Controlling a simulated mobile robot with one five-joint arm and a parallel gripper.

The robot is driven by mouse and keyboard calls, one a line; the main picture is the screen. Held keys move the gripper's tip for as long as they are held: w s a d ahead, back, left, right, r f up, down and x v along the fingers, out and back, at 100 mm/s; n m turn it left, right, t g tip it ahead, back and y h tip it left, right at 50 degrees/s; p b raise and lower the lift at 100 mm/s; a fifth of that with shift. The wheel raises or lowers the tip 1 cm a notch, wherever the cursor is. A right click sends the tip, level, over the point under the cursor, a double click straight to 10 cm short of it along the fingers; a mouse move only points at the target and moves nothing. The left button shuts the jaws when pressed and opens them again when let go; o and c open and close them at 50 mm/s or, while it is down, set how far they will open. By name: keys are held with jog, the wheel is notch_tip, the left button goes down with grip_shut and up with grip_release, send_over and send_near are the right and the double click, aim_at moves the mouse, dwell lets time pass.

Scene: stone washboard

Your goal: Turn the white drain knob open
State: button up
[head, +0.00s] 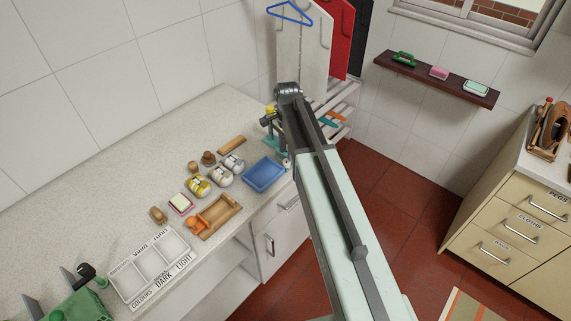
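I cannot pick out the white drain knob for certain. A small pale round thing (286,163) shows at the counter's edge beside the blue tray, partly against my arm, and is too small to identify. My arm reaches up across the picture to a dark joint near the counter's back right corner. Small dark, yellow and teal parts show just left of the arm there. My gripper's fingertips cannot be made out behind the arm, so whether they are open or touch anything is hidden.
The speckled counter (95,205) holds a blue tray (264,174), a wooden tray (222,214), several shoes and brushes, and a white divided tray (130,278). A dark wall shelf (435,80) and drawers (505,225) stand right.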

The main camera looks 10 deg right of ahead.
aim_at(287, 161)
notch_tip(287, 161, down, 6)
jog(key=b, duration=0.4)
jog(key=shift+r, duration=0.35)
grip_shut()
jog(key=shift+n, duration=2.3)
grip_release()
